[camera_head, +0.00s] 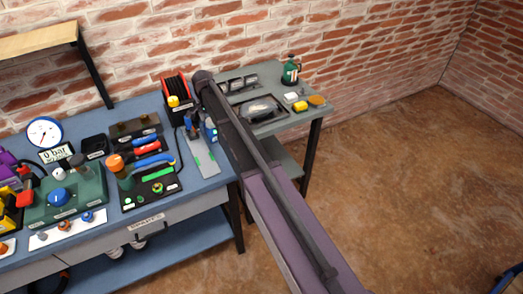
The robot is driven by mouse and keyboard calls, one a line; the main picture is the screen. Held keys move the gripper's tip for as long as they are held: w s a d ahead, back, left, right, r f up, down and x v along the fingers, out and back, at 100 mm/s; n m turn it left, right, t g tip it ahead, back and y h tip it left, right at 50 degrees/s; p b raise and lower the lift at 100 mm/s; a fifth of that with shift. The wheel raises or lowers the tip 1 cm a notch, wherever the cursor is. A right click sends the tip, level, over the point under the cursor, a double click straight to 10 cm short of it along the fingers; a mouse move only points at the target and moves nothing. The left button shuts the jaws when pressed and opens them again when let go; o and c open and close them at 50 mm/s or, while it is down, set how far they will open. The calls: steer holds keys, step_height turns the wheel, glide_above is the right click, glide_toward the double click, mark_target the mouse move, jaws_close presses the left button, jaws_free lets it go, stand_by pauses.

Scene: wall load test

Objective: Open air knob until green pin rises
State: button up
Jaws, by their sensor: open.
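A green block (88,196) stands on the blue workbench at the left, with a round blue knob (58,196) on its front part. Which knob is the air knob is not readable from its label, but the blue one sits on the block below the gauge. A round white gauge (44,132) with a blue rim stands behind the block, above a sign (56,154) reading "0 bar". I cannot make out a raised green pin on the block. My arm crosses the middle of the view, and my gripper is not seen.
A black tray of tools (133,203) lies right of the block. A white strip with small knobs (40,241) lies in front. A red-and-black rack (177,90) stands at the back. A grey side table (318,108) holds small items.

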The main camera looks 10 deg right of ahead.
mark_target(210, 120)
steer(key=shift+m, duration=0.6)
step_height(210, 120, up, 14)
steer(key=p, duration=1.4)
steer(key=s+d+f+n+b, duration=0.2)
steer(key=s+d+n, duration=0.1)
steer(key=s, duration=0.6)
steer(key=s+d+f+n+b, duration=0.2)
steer(key=s+d, duration=0.4)
steer(key=s, duration=0.3)
steer(key=s+d+f+n+b, duration=0.2)
steer(key=s+d+n, duration=0.2)
steer(key=s, duration=0.5)
steer(key=shift+s+d+f+b, duration=0.25)
steer(key=shift+s+d+b, duration=0.1)
steer(key=shift+d, duration=0.15)
steer(key=shift+s, duration=0.1)
steer(key=s, duration=0.1)
steer(key=s+d+n, duration=0.1)
steer(key=s, duration=0.1)
steer(key=shift+s, duration=0.15)
stand_by(1.6)
